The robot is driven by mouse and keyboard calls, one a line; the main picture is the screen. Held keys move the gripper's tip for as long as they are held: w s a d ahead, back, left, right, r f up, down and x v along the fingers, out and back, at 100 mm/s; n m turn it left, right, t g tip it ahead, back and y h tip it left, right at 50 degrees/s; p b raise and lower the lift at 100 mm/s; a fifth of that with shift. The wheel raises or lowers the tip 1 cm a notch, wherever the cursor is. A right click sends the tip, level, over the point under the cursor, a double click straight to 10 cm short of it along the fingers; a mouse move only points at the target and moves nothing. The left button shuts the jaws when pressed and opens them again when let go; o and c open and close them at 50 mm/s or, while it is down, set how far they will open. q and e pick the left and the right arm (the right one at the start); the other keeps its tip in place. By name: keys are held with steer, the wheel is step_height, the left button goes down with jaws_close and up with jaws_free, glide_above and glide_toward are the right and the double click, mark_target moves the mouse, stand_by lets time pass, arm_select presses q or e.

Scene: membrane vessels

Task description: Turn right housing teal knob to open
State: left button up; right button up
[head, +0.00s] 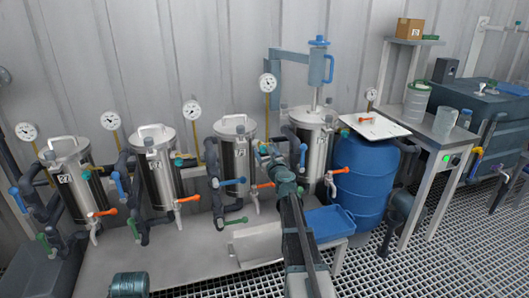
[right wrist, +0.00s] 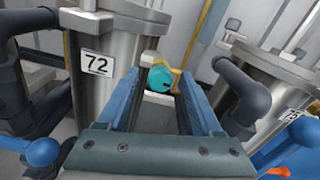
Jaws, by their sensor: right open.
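The rightmost steel housing (head: 312,143) stands beside the blue barrel, with a small teal knob (head: 345,133) on its right. My right gripper (head: 266,150) is in the gap between this housing and the third housing (head: 228,155). In the right wrist view its blue fingers (right wrist: 163,92) are open and empty. Between and beyond them is a round teal knob (right wrist: 160,78) on a brass fitting, beside the housing labelled 72 (right wrist: 97,63). I cannot tell whether a finger touches it. Another housing (right wrist: 268,75) stands to the right in that view. My left gripper is not in view.
Dark pipes with blue, orange and green handles stand between the housings. A blue barrel (head: 362,185) carries a white tray (head: 376,126). A blue tray (head: 330,222) lies on the bench at the right. A pressure gauge (head: 268,82) rises behind my right gripper.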

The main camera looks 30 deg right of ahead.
jaws_close()
steer(key=shift+n, duration=0.4)
steer(key=n, duration=0.4)
steer(key=shift+a+n, duration=0.1)
steer(key=shift+n, duration=0.3)
steer(key=n, duration=0.6)
steer(key=shift+f, duration=0.1)
steer(key=n, duration=0.6)
steer(key=shift+n, duration=0.4)
steer(key=n, duration=0.5)
steer(key=shift+s+f, duration=0.1)
steer(key=shift+n, duration=0.4)
